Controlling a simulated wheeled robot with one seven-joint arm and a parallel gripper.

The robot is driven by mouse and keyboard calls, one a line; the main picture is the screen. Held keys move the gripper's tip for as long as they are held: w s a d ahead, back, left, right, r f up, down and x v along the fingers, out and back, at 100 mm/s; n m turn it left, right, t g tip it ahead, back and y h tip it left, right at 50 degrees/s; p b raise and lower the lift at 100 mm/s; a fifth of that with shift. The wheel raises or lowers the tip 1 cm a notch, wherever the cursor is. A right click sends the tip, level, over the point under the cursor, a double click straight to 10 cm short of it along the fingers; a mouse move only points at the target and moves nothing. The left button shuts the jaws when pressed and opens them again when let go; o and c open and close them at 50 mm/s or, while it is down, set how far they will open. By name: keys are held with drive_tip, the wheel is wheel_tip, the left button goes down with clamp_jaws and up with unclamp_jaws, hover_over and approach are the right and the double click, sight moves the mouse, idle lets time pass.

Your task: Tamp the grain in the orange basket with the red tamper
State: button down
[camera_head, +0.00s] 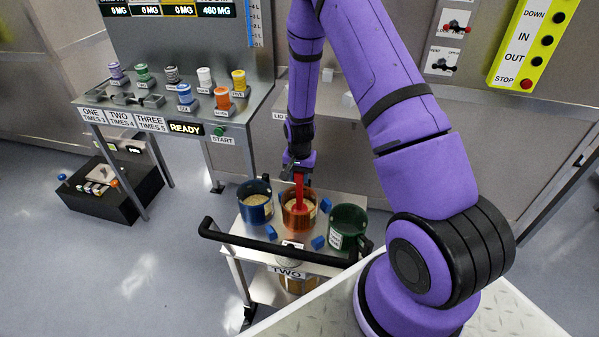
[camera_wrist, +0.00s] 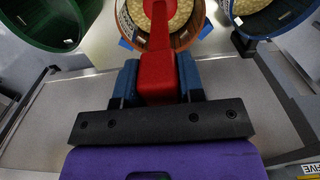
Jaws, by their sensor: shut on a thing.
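My gripper (camera_wrist: 156,85) is shut on the red tamper (camera_wrist: 156,70), with a blue finger on each side of its handle. In the head view the tamper (camera_head: 299,186) points down into the orange basket (camera_head: 287,209), which stands in the middle of the cart top. The basket (camera_wrist: 189,36) shows at the top of the wrist view, with pale grain (camera_wrist: 182,15) in it. The tamper's lower end reaches over or into the basket. Its foot is cut off in the wrist view, so I cannot tell if it presses the grain.
A blue basket (camera_head: 255,207) with grain stands left of the orange one and a green basket (camera_head: 348,232) stands right. The cart (camera_head: 258,242) has a black handle (camera_head: 270,249) along its near side.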

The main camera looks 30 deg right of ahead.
drive_tip(key=shift+r, duration=0.15)
drive_tip(key=shift+r, duration=1.4)
drive_tip(key=shift+r, duration=3.15)
drive_tip(key=shift+d, duration=0.1)
